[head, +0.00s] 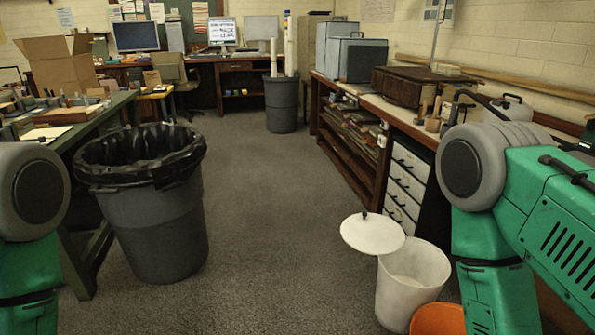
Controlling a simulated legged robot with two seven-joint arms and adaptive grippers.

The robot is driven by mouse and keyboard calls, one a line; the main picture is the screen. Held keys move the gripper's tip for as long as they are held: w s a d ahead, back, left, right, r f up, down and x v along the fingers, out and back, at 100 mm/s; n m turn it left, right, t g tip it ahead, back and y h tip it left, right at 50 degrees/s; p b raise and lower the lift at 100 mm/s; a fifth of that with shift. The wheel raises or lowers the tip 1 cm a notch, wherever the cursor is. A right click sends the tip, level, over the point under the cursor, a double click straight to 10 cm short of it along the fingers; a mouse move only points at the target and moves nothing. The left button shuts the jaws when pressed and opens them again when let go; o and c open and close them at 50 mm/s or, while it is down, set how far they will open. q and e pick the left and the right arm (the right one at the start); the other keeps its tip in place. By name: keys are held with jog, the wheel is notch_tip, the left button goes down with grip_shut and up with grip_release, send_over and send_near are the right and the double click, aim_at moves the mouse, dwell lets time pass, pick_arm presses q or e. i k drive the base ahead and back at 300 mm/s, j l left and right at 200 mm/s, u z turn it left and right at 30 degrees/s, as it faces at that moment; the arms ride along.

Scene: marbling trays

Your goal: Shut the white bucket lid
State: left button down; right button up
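The white bucket (412,290) stands on the floor at the lower right, just left of my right arm. Its round white lid (373,236) is off to the left of the mouth, tilted, with its right edge at the bucket's rim. A small dark knob shows at the lid's far edge. The bucket's mouth is uncovered and its pale inside shows. My green left and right arms show at the picture's two sides. Neither gripper is in the view.
An orange bucket (437,319) stands close in front of the white one. A large grey bin with a black liner (150,215) stands at left beside a cluttered green workbench (100,130). A wooden shelf counter (345,150) runs along the right. The middle floor (270,215) is clear.

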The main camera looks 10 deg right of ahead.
aim_at(369, 233)
jog(key=i+j, duration=0.2)
jog(key=i, duration=0.75)
jog(key=i+j+u, duration=0.15)
jog(key=i, duration=0.8)
jog(key=i+l+z, duration=0.1)
jog(key=i+z, duration=0.2)
jog(key=z, duration=0.15)
jog(key=i+z, duration=0.25)
jog(key=z, duration=0.2)
jog(key=i+j+z, duration=0.15)
jog(key=i+z, duration=0.15)
jog(key=z, duration=0.15)
jog(key=i+j+z, duration=0.2)
jog(key=z, duration=0.2)
jog(key=i+z, duration=0.4)
jog(key=i+j+z, duration=0.15)
jog(key=z, duration=0.2)
jog(key=i+j+z, duration=0.2)
jog(key=z, duration=0.2)
